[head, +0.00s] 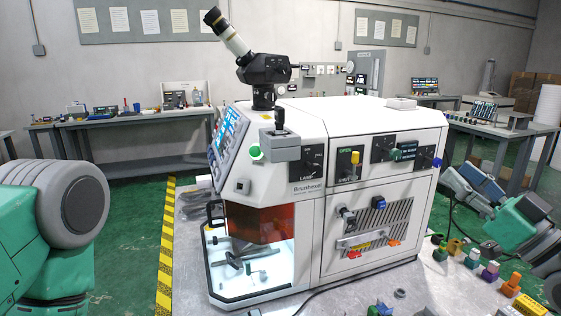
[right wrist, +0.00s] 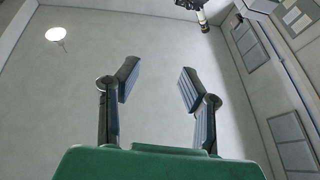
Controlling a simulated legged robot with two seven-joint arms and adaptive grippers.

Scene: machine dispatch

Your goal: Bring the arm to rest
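My right gripper (head: 464,182) is at the right of the head view, beside the white machine's right end and apart from it. In the right wrist view its two fingers (right wrist: 160,78) are spread with empty space between them, facing a bare wall. My left arm shows only as a green and grey link at the left edge of the head view; its gripper is out of the picture.
The white machine (head: 370,180) stands on a grey table (head: 410,297). A microscope (head: 258,65) is on its top. Coloured knobs and parts, including an orange one (head: 511,284), lie at the table's right. Workbenches (head: 130,120) line the back wall.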

